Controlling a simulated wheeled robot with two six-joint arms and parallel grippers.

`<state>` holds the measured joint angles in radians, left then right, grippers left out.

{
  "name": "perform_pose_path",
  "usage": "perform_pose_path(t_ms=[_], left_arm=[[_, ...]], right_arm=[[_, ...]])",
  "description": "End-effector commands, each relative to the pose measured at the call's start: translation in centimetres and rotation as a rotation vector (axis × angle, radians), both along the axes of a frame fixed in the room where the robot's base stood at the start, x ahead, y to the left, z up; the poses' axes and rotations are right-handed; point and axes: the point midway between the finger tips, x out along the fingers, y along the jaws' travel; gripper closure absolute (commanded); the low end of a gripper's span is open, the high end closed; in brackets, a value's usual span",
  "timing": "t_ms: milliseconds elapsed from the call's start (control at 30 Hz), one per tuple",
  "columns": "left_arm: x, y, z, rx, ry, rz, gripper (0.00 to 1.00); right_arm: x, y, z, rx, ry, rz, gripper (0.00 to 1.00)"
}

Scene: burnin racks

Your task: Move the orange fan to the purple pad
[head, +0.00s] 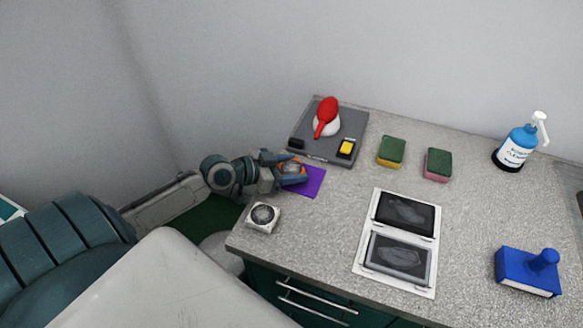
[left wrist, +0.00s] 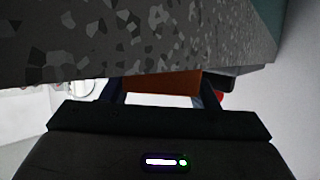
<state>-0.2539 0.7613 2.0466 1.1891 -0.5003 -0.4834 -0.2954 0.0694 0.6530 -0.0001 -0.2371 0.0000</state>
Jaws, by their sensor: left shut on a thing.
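My left gripper (head: 292,170) is shut on the orange fan (head: 294,176) and holds it at the purple pad (head: 312,182), near the back left of the counter. I cannot tell whether the fan touches the pad. In the left wrist view the orange fan (left wrist: 160,83) shows as an orange block between the fingers of the gripper (left wrist: 160,92). My right gripper is not in view.
A white fan (head: 263,217) sits near the counter's left edge. A grey tray (head: 352,119) with a red item and a yellow switch stands behind the pad.

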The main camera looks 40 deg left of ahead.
Motion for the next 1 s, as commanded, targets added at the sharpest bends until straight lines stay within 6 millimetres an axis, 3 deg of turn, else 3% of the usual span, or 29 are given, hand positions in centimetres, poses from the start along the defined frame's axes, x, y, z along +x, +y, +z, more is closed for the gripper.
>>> perform_pose_path(t_ms=[167, 200, 300, 700, 1000], left_arm=[[0.0, 0.0, -0.3, -0.001, -0.001, 0.0, 0.68], [0.0, 0.0, -0.3, -0.001, -0.001, 0.0, 0.44], [0.0, 0.0, -0.2, -0.001, -0.001, 0.0, 0.24], [-0.1, 0.0, 0.2, 0.001, 0.0, 0.0, 0.24], [-2.2, 1.3, 0.9, 0.005, 0.003, -0.004, 0.24]], right_arm=[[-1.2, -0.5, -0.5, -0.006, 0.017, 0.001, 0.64], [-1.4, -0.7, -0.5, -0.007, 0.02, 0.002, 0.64], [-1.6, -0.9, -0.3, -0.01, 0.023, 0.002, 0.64], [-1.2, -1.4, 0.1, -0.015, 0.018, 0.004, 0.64], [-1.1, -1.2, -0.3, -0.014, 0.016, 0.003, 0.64]])
